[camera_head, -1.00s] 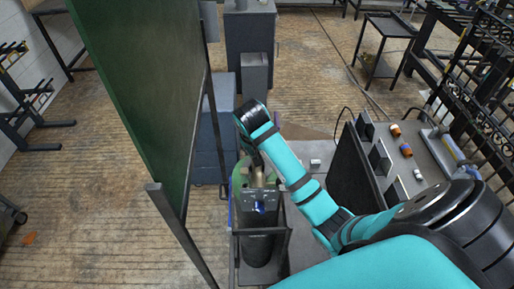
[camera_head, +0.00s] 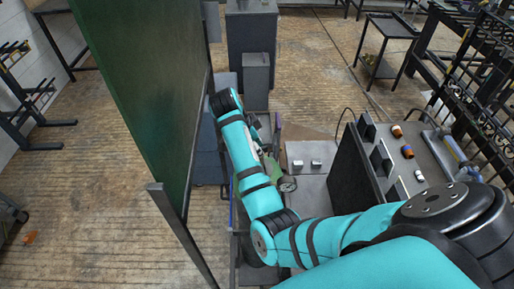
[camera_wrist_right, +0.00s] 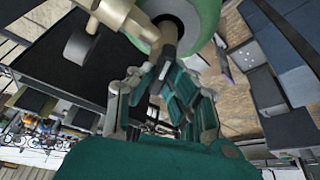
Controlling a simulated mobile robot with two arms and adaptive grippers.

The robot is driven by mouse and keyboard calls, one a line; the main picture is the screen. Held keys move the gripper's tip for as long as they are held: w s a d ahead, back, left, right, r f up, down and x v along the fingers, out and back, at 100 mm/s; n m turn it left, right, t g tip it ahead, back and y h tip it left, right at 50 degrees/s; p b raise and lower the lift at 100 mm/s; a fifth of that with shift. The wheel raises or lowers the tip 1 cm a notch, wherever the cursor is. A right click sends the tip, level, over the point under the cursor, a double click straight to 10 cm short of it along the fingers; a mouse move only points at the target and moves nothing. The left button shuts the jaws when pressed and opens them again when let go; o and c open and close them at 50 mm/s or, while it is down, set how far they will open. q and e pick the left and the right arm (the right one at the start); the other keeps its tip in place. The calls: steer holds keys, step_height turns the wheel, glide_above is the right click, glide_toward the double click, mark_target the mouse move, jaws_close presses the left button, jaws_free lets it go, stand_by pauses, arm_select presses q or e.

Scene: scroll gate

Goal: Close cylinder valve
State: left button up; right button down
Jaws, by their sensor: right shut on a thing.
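The green gas cylinder (camera_head: 272,170) stands in the cart in the middle of the head view, largely hidden behind my right arm. A round pressure gauge (camera_head: 288,184) shows beside it. In the right wrist view the cylinder's green top (camera_wrist_right: 205,14) is at the upper edge, with a brass valve fitting (camera_wrist_right: 125,18) and a dark valve handle (camera_wrist_right: 168,45). My right gripper (camera_wrist_right: 166,76) is shut on the valve handle, its fingertips at the handle's lower end. The fingers are hidden by the arm in the head view. My left gripper is in neither view.
A tall green panel (camera_head: 140,90) on a dark frame stands close left of the cylinder. A welding table (camera_head: 312,185) and a dark upright board (camera_head: 350,180) are to the right. Open floor (camera_head: 80,200) lies at the left.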

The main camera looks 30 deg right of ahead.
steer(key=m, duration=0.2)
steer(key=m+g, duration=0.1)
steer(key=m, duration=0.1)
steer(key=shift+w+m+g+y+b, duration=0.1)
steer(key=shift+m+g+y+b, duration=0.2)
steer(key=shift+m, duration=0.1)
stand_by(0.4)
steer(key=c, duration=1.3)
jaws_free()
steer(key=shift+c, duration=0.2)
